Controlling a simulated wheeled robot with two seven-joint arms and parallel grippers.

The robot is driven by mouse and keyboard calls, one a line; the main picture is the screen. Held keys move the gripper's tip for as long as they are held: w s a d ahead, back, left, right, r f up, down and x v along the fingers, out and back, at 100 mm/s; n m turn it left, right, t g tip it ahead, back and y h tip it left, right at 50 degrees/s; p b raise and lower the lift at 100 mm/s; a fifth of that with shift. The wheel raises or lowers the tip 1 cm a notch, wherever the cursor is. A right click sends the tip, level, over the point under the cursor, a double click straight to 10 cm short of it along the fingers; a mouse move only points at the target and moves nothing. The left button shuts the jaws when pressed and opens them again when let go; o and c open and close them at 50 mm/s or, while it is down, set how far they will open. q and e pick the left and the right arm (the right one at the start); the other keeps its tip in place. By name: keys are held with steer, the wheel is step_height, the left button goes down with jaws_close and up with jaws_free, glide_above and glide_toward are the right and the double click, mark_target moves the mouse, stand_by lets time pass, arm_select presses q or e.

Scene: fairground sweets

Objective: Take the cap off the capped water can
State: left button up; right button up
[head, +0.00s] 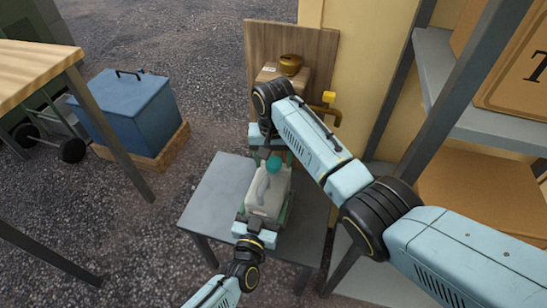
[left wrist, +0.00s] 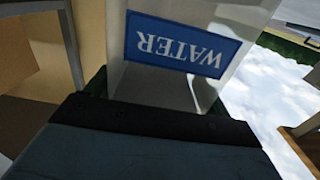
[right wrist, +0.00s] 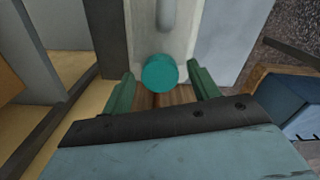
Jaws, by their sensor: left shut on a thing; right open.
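The water can (head: 264,194) is a whitish jug with a handle, standing on a small grey table. Its teal cap (head: 273,164) is on top at the far end. In the left wrist view the can (left wrist: 182,82) carries a blue WATER label. My left gripper (head: 262,215) is shut on the can's lower body from the near side. My right gripper (head: 270,155) is open at the cap. In the right wrist view the cap (right wrist: 160,73) sits between the two green fingers, just ahead of them, with gaps on both sides.
The small grey table (head: 215,195) has free room left of the can. A wooden board (head: 320,50) with a brass-coloured object (head: 291,64) stands behind. Grey shelving (head: 450,90) is at the right. A blue cool box (head: 130,110) stands on the gravel at left.

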step_height(320, 180, up, 4)
steer(key=shift+r, duration=0.2)
steer(key=shift+c, duration=0.3)
step_height(320, 180, up, 2)
steer(key=shift+r+m, duration=0.1)
steer(key=shift+m, duration=0.9)
steer(key=shift+r+m, duration=0.45)
steer(key=shift+m, duration=0.15)
steer(key=shift+f, duration=3.8)
steer(key=c, duration=0.9)
steer(key=o, duration=1)
steer(key=shift+c, duration=0.2)
